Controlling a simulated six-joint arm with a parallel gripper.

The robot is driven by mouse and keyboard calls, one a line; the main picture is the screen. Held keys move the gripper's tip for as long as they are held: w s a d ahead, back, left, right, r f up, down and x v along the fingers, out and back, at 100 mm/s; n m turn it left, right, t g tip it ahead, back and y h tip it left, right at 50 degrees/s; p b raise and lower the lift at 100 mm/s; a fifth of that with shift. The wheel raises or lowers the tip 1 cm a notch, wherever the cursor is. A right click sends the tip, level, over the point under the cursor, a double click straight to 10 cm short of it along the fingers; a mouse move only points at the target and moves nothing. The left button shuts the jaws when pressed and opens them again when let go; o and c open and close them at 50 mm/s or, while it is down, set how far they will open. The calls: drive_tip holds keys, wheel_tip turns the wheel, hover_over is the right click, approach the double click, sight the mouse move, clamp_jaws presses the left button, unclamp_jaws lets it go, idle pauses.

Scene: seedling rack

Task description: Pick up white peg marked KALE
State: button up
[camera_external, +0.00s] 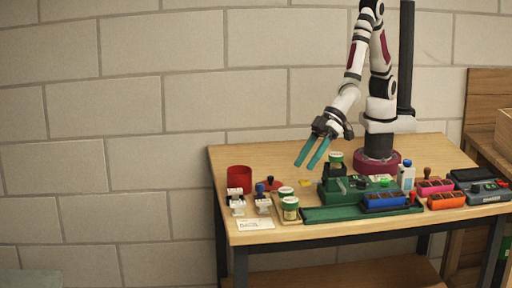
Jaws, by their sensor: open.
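My gripper (306,164) is open, with its two teal fingers pointing down and to the left above the table. Nothing shows between the fingers. White pieces with dark and blue tops (237,207) stand at the table's left front. A similar white piece (263,205) stands just right of them. The lettering is too small to read, so I cannot tell which thing is the white peg marked KALE. My gripper is above and to the right of these pieces, apart from them.
A red cup (239,180) stands at the back left. Jars with green lids (289,208) stand near a green rack (345,195). A green tray (320,214), blue bin (384,201), orange bin (446,201) and white bottle (406,176) crowd the right. A white card (255,224) lies at the front edge.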

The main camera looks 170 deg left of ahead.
drive_tip(key=s+d+f+m+g+h, duration=0.1)
drive_tip(key=s+d, duration=0.3)
drive_tip(key=s+d+m+g+h, duration=0.1)
drive_tip(key=s+d+g+h, duration=0.1)
drive_tip(key=s+d, duration=0.1)
drive_tip(key=s+d+f+g+h, duration=0.1)
drive_tip(key=s+d+g, duration=0.1)
drive_tip(key=s+d, duration=0.2)
drive_tip(key=shift+s+d+f+m, duration=0.3)
drive_tip(key=shift+s+d+m, duration=0.1)
drive_tip(key=shift+s, duration=0.1)
approach(237, 189)
drive_tip(key=x, duration=0.3)
drive_tip(key=shift+f, duration=0.25)
drive_tip(key=x, duration=0.7)
drive_tip(key=shift+d+r, duration=0.15)
drive_tip(key=shift+d, duration=0.1)
drive_tip(key=shift+w, duration=0.1)
clamp_jaws()
